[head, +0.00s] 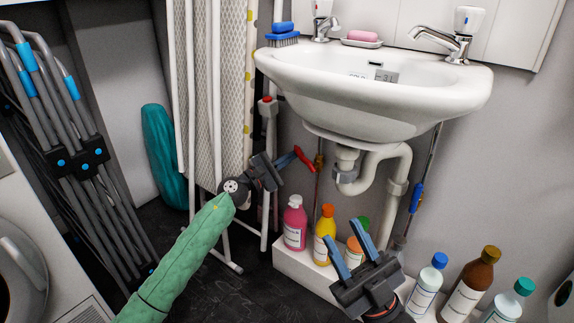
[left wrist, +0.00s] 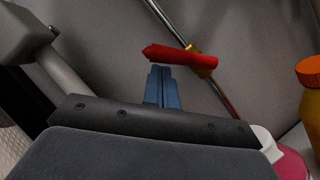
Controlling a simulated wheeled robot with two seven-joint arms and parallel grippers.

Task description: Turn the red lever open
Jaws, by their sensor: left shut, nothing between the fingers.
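The red lever (head: 305,160) sits beside a brass valve on a thin pipe under the basin, left of the white drain trap. In the left wrist view the red lever (left wrist: 180,57) lies across the pipe, sloping slightly down to the right. My left gripper (head: 293,157) is shut and empty, its blue fingertips close to the lever's left side. In the left wrist view the fingers (left wrist: 161,72) are together just below the lever; I cannot tell whether they touch it. My right gripper (head: 341,229) is open and empty, in front of the bottles.
The white basin (head: 370,95) and its drain trap (head: 385,160) overhang on the right. Several bottles, including a pink one (head: 294,222) and an orange one (head: 325,235), stand below. A blue-handled valve (head: 416,198) is further right.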

